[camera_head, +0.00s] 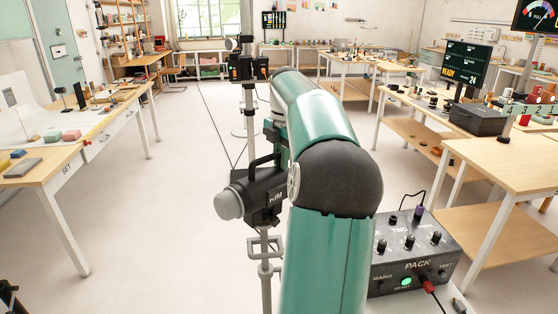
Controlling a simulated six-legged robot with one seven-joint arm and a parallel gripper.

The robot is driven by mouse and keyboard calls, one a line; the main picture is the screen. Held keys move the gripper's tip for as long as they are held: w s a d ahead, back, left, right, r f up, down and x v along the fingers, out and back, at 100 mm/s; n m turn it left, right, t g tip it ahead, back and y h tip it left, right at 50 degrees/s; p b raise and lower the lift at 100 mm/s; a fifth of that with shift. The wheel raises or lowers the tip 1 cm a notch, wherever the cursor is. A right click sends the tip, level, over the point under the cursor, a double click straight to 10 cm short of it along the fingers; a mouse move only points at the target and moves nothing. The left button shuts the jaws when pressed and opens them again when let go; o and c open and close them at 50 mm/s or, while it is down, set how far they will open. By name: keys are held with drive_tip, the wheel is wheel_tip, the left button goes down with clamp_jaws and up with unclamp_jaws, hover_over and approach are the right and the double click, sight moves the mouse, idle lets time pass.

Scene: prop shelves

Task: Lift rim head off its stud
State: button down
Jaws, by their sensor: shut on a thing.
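The rim head (262,198), a black lamp with a grey round front and a partly readable label, is upright at the top of a grey stand (265,256). A black handle rises from its top. My gripper (275,139) is at the handle, mostly hidden behind my teal arm; it is shut on the rim head. The fingertips and the exact grip are not clear. The stud is hidden, and I cannot tell whether there is a gap between head and stand.
Behind is another black lamp (248,67) on a stand. A grey power pack (416,250) with a lit green button and cables stands at lower right. The floor at left centre is clear.

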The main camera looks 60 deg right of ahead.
drive_tip(key=shift+w+a+f, duration=0.1)
drive_tip(key=shift+w+f, duration=0.1)
drive_tip(key=shift+w, duration=0.1)
drive_tip(key=shift+s+a+r+t, duration=0.15)
drive_tip(key=shift+r+t, duration=0.15)
drive_tip(key=shift+r, duration=0.3)
drive_tip(key=shift+s+r, duration=0.35)
drive_tip(key=shift+r, duration=0.25)
drive_tip(key=shift+r, duration=0.15)
drive_tip(key=shift+g, duration=0.5)
drive_tip(key=shift+w+r, duration=0.3)
drive_tip(key=shift+r, duration=0.4)
drive_tip(key=shift+w+r, duration=0.25)
drive_tip(key=shift+r, duration=0.5)
drive_tip(key=shift+w+r, duration=0.3)
drive_tip(key=shift+r, duration=0.5)
